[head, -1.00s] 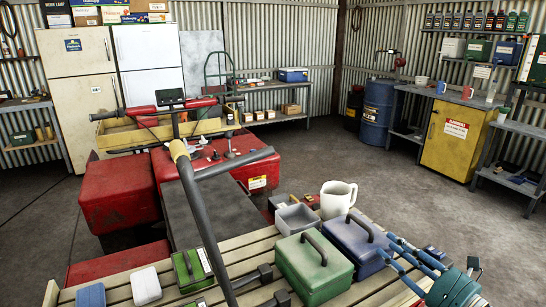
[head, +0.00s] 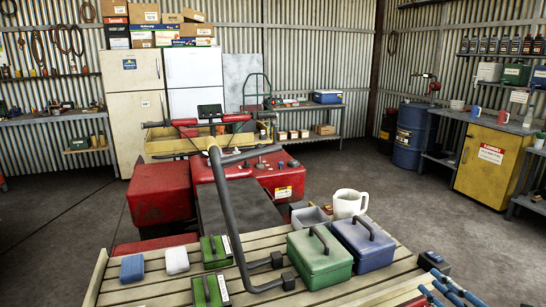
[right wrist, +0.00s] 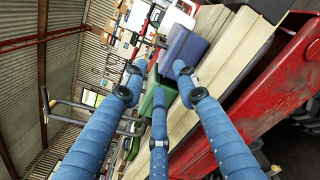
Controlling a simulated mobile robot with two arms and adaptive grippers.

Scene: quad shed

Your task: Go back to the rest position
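My right gripper (head: 440,285) shows at the bottom right of the head view, beside the slatted rack (head: 150,285). Only its blue fingers are seen there. In the right wrist view its three blue fingers (right wrist: 160,75) are spread apart with nothing held between them. Beyond them lie a blue toolbox (right wrist: 185,48) and a green toolbox. In the head view the green toolbox (head: 320,258) and the blue toolbox (head: 363,245) stand side by side on the rack, apart from the fingers. My left gripper is not in view.
A white jug (head: 349,204) and a grey open box (head: 308,217) stand behind the toolboxes. A red quad (head: 160,195) is beyond the rack. A yellow cabinet (head: 488,165) and blue barrel (head: 412,135) stand at the right. The floor (head: 400,195) between is clear.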

